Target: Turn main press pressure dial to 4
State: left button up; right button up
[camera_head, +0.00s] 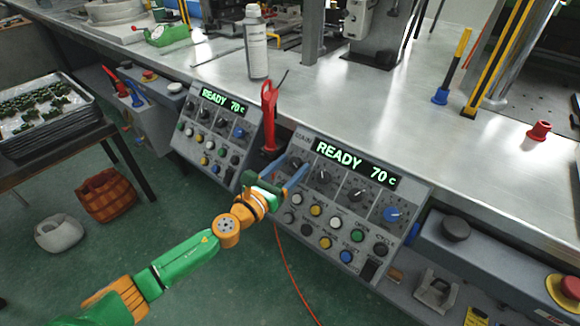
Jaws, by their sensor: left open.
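A grey control panel (412,202) on the bench front has a green display (355,163) reading READY 70 c. Below the display is a row of dark round dials, including one in the middle (355,195), and a blue dial (391,214) at the right end. Several coloured buttons sit lower down. Dial labels and settings are too small to read, so I cannot tell which is the main press pressure dial. My left gripper (288,174) is open and empty at this panel's left edge, left of the dials. It partly covers that edge. My right gripper is out of view.
A second panel (250,127) with a similar display stands to the left. A red-handled tool (269,110) stands upright between the panels. A white bottle (256,45) is on the metal bench. A red emergency button (570,287) is at lower right. Floor in front is mostly clear.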

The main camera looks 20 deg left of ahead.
pick_arm(q)
grip_shut()
